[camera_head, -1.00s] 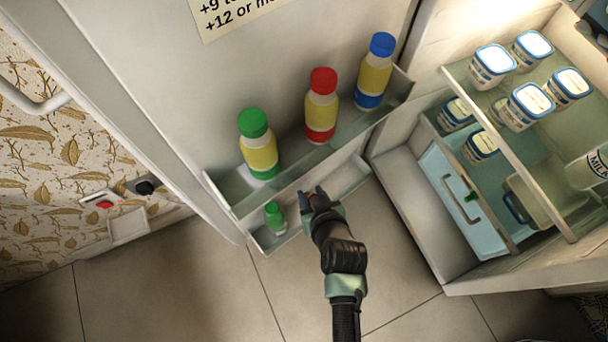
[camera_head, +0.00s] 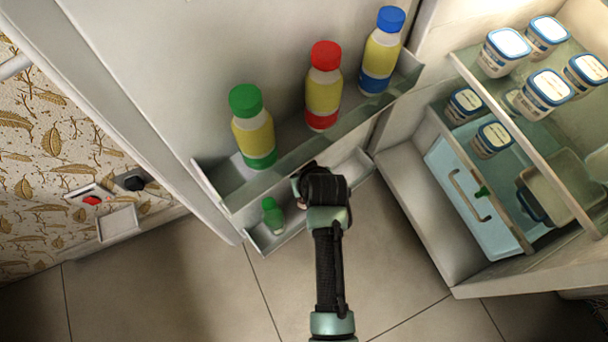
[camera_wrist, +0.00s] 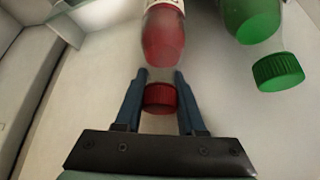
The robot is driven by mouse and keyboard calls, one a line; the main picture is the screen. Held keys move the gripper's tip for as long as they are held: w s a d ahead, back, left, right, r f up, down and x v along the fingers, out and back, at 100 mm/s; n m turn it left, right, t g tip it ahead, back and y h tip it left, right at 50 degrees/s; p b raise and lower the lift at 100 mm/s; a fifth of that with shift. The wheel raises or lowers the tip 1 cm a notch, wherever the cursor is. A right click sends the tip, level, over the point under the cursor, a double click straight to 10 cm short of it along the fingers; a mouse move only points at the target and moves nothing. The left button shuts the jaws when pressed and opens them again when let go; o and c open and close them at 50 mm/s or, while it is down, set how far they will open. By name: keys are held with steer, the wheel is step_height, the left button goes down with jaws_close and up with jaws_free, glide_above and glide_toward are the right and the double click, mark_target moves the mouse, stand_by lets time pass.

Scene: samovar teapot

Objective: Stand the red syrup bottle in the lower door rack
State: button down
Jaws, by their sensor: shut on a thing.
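The red syrup bottle (camera_wrist: 163,38) has a red body, a clear neck and a red cap. In the wrist view my gripper (camera_wrist: 160,82) has its two blue fingers shut around its neck and cap. In the head view my gripper (camera_head: 303,188) is at the lower door rack (camera_head: 258,239), and my wrist hides nearly all of the bottle. I cannot tell whether its base touches the rack floor. A small green bottle (camera_head: 272,216) stands in that rack to the left; it also shows in the wrist view (camera_wrist: 278,71).
The upper door rack (camera_head: 225,190) is just above, holding large green (camera_head: 254,137), red (camera_head: 323,95) and blue (camera_head: 381,55) capped bottles. The open fridge, with yogurt tubs (camera_head: 546,90) and a blue drawer (camera_head: 455,190), is at right. The lower rack's right end looks free.

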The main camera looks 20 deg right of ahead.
steer(key=shift+w+d+r, duration=0.1)
steer(key=shift+w, duration=0.2)
steer(key=shift+f+b, duration=0.75)
steer(key=shift+f, duration=0.05)
steer(key=shift+s+f, duration=0.1)
steer(key=c, duration=0.5)
jaws_free()
